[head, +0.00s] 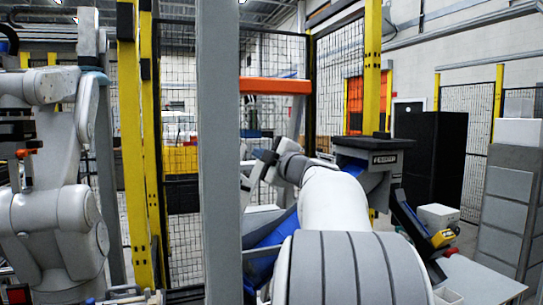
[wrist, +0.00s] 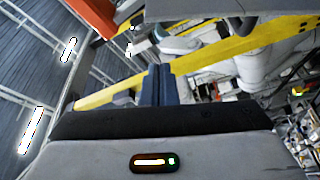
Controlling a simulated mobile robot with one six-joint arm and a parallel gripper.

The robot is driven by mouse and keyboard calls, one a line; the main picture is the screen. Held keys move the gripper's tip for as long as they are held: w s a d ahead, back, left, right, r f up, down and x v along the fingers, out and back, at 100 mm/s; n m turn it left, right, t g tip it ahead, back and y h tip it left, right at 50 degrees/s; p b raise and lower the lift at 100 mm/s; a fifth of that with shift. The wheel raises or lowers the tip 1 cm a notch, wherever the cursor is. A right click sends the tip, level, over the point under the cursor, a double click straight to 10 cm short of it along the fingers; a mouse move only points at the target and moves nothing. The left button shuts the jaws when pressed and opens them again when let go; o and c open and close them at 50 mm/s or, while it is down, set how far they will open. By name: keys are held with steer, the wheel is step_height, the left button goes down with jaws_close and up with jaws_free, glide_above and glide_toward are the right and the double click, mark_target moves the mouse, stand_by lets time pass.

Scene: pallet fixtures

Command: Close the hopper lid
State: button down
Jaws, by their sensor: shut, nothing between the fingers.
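My gripper (wrist: 159,72) shows in the wrist view as two dark blue fingers, shut together with nothing between them. In the head view my white arm reaches forward, with its wrist end left of a grey box (head: 385,160). That box has a dark flat top (head: 372,143) and lettering on its front. Blue slanted panels (head: 272,238) show low beside my arm, partly hidden by it. I cannot tell which of these is the hopper or how its lid stands. A grey panel (wrist: 205,9) crosses the top of the wrist view, beyond the fingertips and apparently apart from them.
A grey post (head: 218,150) stands close at left of my arm, with yellow fence posts (head: 145,150) and mesh behind. Another robot arm (head: 55,210) is at far left. A black cabinet (head: 432,155) and grey boxes (head: 510,190) stand right. An orange beam (head: 275,86) crosses behind.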

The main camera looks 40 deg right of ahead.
steer(key=d, duration=0.1)
steer(key=w+d, duration=0.1)
steer(key=d+f, duration=0.1)
steer(key=shift+w+d+f+p, duration=0.1)
steer(key=shift+w+p, duration=0.25)
